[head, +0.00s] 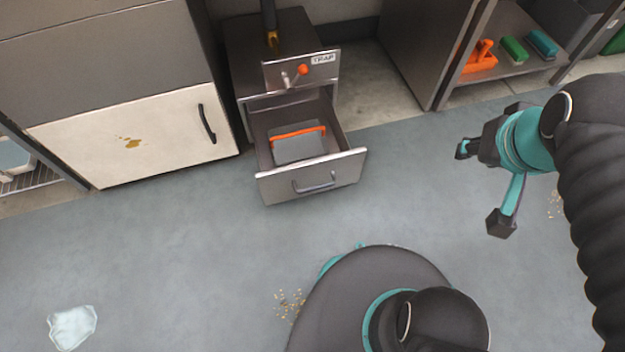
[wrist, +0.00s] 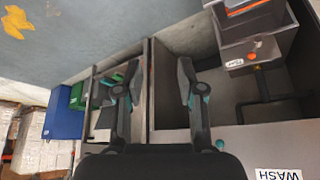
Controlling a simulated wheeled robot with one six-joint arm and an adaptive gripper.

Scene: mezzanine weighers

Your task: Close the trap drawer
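The trap drawer (head: 310,180) is pulled out of the trap cabinet (head: 268,55) at the top centre of the head view. It has a metal handle (head: 316,184) on its front, and a grey item with an orange edge (head: 298,144) lies inside. The label TRAP and an orange knob sit on the panel above. My gripper (head: 481,188) is open and empty, to the right of the drawer and apart from it. In the wrist view the trap cabinet (wrist: 250,50) shows at the upper right, beyond my open fingers (wrist: 160,88).
A cabinet with a stained cream door (head: 140,137) stands left of the trap cabinet. A shelf (head: 510,62) with orange, green and teal items is at the upper right.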

